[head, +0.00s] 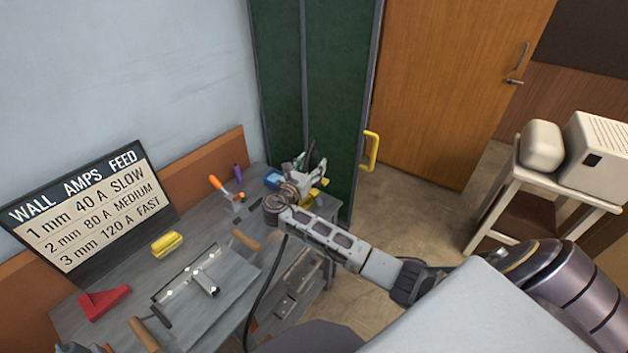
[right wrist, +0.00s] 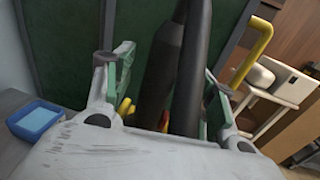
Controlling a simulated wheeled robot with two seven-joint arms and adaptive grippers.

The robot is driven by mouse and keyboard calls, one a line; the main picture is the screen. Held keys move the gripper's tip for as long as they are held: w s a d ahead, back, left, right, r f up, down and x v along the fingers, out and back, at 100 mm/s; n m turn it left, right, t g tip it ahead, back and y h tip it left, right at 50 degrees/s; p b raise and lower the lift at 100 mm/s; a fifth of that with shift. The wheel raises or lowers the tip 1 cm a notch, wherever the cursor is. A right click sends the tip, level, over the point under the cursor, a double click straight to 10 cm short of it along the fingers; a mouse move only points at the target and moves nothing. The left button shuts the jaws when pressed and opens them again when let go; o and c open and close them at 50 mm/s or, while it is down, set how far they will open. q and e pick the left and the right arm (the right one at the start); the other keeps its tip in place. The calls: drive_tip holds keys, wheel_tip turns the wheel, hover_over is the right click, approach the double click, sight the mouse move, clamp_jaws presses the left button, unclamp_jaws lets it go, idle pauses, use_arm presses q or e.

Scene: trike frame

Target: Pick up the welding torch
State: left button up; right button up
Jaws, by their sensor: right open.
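My right gripper (head: 308,170) is over the far right end of the workbench, in front of the dark green curtain. Its fingers are apart in the right wrist view (right wrist: 164,92). A dark, rounded, upright shape that looks like the welding torch (right wrist: 160,72) stands between or just beyond the fingers, with a second dark length beside it. Contact with the fingers cannot be made out. Red and yellow parts show low behind it. In the head view the gripper largely covers this spot. My left gripper is not in view.
The grey workbench (head: 110,325) carries a yellow block (head: 167,244), a red piece (head: 103,302), a jig with a metal piece (head: 205,284) and an orange-handled tool (head: 217,184). A blue tray (right wrist: 35,120) lies left of the gripper. A yellow handle (head: 371,151) sticks out by the curtain.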

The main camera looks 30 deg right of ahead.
drive_tip(key=shift+x, duration=0.75)
drive_tip(key=shift+r, duration=0.1)
drive_tip(key=c, duration=1.1)
drive_tip(key=shift+r, duration=0.1)
wheel_tip(320, 180, up, 18)
drive_tip(key=shift+f+p, duration=0.1)
drive_tip(key=shift+p, duration=0.2)
idle(0.4)
